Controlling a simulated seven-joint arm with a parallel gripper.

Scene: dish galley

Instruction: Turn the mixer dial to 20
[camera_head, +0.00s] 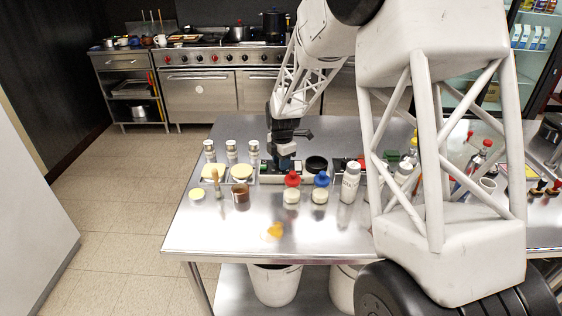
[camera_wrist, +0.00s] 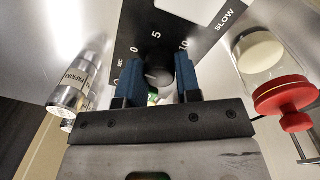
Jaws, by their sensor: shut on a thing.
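The mixer dial (camera_wrist: 158,72) is a dark round knob on a black panel (camera_wrist: 150,22) with white marks 0, 5 and 10 and the words SEC and SLOW. In the wrist view my gripper (camera_wrist: 160,80) has its two blue fingers on either side of the dial, shut on it. A 20 mark is not visible, and I cannot tell which number the dial points to. In the head view my gripper (camera_head: 285,161) is low over the mixer base (camera_head: 267,176) at the table's middle, and it hides the dial.
A red-capped jar (camera_head: 292,187) and a blue-capped jar (camera_head: 320,188) stand in front of the mixer. Several shakers (camera_head: 231,152) stand behind left, and a tall white shaker (camera_head: 350,182) stands to the right. The steel table (camera_head: 220,235) is mostly clear at its front left.

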